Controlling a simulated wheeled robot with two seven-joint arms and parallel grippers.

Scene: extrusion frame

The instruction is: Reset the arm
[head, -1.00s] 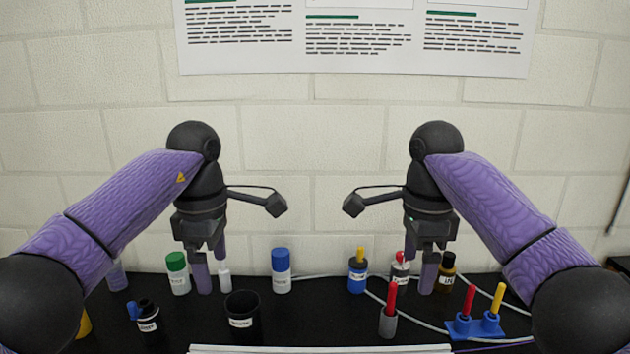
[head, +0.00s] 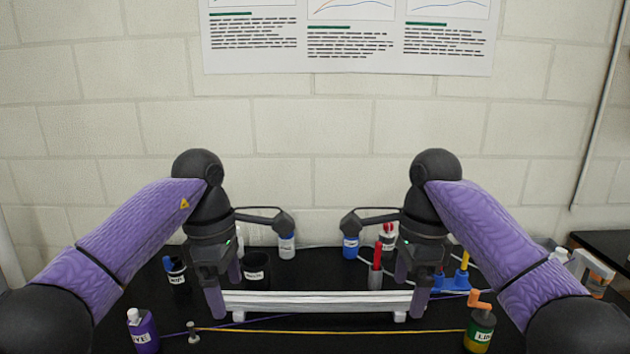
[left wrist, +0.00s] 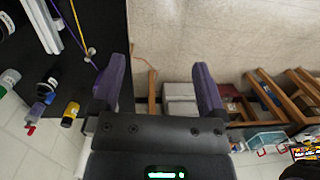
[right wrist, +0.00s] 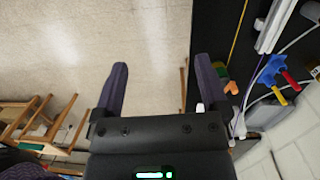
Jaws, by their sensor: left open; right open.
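My left gripper (head: 226,287) hangs over the left part of the black table in the head view. Its two purple fingers stand apart with nothing between them, as the left wrist view (left wrist: 163,88) shows. My right gripper (head: 411,283) hangs over the right part of the table. Its fingers are also apart and empty in the right wrist view (right wrist: 158,85). Both arms are bent in a near mirror pose. A pale extrusion bar (head: 318,301) lies across the table between the grippers, partly behind their fingers.
A black cup (head: 256,270), a blue-capped bottle (head: 286,246) and a red-handled tool (head: 376,268) stand behind the bar. A purple bottle (head: 143,332) stands front left, and a green bottle with an orange top (head: 480,328) front right. A yellow cord (head: 330,331) runs along the front.

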